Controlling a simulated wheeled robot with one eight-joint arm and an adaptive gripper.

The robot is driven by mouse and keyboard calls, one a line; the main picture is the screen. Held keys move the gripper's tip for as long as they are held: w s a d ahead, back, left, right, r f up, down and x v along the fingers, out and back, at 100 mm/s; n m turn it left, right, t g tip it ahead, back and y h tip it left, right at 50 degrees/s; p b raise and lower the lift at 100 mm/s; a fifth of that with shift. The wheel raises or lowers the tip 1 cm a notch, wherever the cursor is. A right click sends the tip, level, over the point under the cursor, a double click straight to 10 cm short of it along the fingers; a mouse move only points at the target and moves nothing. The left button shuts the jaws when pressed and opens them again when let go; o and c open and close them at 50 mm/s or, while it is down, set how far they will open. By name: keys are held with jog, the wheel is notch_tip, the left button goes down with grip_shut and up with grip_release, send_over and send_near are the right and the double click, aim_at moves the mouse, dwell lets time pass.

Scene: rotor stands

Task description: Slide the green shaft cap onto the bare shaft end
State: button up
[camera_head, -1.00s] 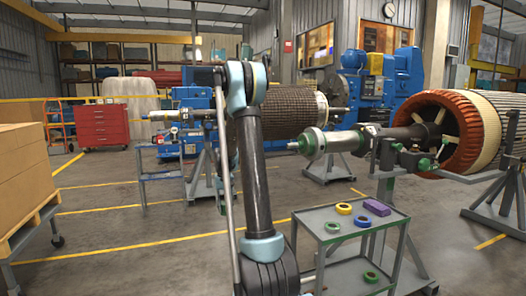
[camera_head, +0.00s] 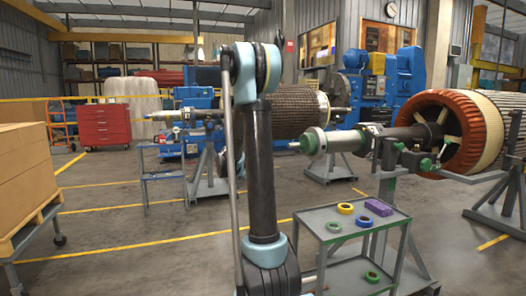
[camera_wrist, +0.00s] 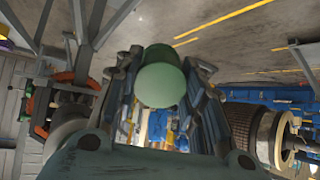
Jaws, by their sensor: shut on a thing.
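The green shaft cap (camera_wrist: 160,82) is between the fingers of my gripper (camera_wrist: 165,95) in the wrist view, its round pale-green face towards the camera. My gripper is shut on it. In the head view my arm hides the gripper and cap. A silver shaft end (camera_head: 318,142) with a greenish tip points left from the orange-wound stator (camera_head: 432,118) at the right. Another shaft end (camera_head: 172,116), pale metal, points left from the dark rotor (camera_head: 285,110) farther back. The cap touches neither visible shaft end in the wrist view.
A small grey table (camera_head: 160,177) stands left of the back rotor. Cartons (camera_head: 25,180) on a trolley are at the left. Floor between them is open.

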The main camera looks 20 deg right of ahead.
aim_at(289, 146)
jog(key=d+r+m+g+h, duration=0.1)
jog(key=r+h, duration=0.1)
jog(key=r, duration=0.1)
jog(key=d+r+m+g+h, duration=0.1)
jog(key=r+m+h, duration=0.1)
jog(key=r, duration=0.1)
jog(key=d+r+m+g+h, duration=0.1)
jog(key=r+h, duration=0.1)
jog(key=r, duration=0.1)
jog(key=shift+s+r, duration=0.1)
jog(key=shift+s, duration=0.15)
notch_tip(289, 146, up, 8)
jog(key=m+g+h, duration=0.1)
jog(key=h, duration=0.2)
jog(key=shift+s+d, duration=0.15)
jog(key=shift+d, duration=1.15)
jog(key=shift+s+d, duration=0.15)
jog(key=shift+d, duration=1.15)
jog(key=shift+d, duration=3.4)
jog(key=o, duration=1)
jog(key=shift+c, duration=0.2)
